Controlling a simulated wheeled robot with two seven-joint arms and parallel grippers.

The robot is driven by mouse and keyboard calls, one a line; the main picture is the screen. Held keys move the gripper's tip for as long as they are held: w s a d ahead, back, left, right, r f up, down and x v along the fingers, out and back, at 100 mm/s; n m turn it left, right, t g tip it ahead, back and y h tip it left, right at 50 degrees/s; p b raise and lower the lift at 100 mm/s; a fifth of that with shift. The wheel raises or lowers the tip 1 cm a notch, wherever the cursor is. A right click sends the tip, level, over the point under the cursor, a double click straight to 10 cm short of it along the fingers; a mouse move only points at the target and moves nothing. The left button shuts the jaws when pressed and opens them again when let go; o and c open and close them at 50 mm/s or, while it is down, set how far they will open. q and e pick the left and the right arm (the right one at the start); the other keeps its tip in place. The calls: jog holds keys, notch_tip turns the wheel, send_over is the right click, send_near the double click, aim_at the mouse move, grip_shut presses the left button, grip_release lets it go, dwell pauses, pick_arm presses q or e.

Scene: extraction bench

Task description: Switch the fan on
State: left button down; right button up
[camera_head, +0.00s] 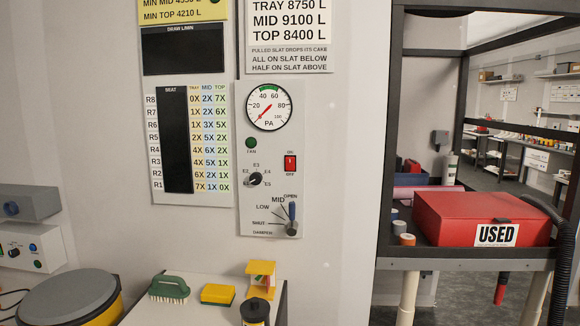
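A grey control panel (243,215) is fixed to the wall in the middle of the head view. Its red rocker switch (290,163) has ON printed above and OFF below; I cannot tell which way it is tipped. The FAN lamp (251,143) to its left is dark green and looks unlit. The PA gauge (268,106) above has its red needle pointing down-left, near the low end. Neither of my grippers is in view.
Below the switch are a black selector knob (256,179) and a damper lever (292,213) pointing up toward OPEN. A red USED box (470,217) sits on the right shelf.

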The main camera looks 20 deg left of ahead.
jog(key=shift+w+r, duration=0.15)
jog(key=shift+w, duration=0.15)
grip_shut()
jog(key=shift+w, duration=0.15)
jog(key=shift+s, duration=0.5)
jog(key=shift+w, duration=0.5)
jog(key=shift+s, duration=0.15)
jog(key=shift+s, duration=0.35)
